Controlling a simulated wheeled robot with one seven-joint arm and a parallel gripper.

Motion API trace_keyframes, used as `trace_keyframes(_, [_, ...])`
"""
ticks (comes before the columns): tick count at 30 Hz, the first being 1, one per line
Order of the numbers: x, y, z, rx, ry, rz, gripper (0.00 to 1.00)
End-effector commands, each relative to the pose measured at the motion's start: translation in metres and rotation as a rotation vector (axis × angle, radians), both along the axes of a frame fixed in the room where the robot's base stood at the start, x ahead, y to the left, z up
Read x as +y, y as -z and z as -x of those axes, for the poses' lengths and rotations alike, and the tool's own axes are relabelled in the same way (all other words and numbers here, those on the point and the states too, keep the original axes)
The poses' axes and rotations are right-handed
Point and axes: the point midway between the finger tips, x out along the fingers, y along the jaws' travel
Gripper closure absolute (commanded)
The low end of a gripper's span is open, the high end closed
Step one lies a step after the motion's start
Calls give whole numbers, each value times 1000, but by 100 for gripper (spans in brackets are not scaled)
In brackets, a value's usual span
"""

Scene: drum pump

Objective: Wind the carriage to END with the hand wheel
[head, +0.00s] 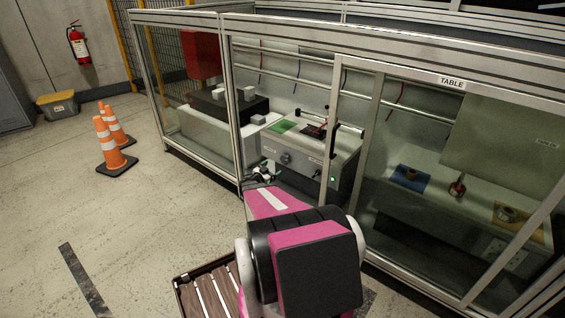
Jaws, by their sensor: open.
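A light grey machine box (318,152) stands inside the glazed enclosure. Its front carries a small round dark knob (286,158), which may be the hand wheel; it is too small to be sure. A green plate (283,127) and a dark reddish block (314,130) sit on the box top; I cannot tell which part is the carriage. No END mark is readable. My gripper (264,171) is open, in front of the box, left of and a little below the knob. It looks empty and apart from the knob. My pink and black arm hides the floor below.
The enclosure's post (232,110) stands left of the box and a framed panel with a black handle (333,140) at its right. A panel labelled TABLE (452,82) fronts another bench at right. Traffic cones (107,146) stand at left. The left floor is largely clear.

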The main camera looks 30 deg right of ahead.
Motion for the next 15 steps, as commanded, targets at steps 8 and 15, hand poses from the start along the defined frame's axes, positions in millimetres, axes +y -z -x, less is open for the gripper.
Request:
trace_keyframes(8, [0, 0, 0, 541, -3, 206, 8])
trace_keyframes(15, [1, 0, 0, 1013, -6, 385, 8])
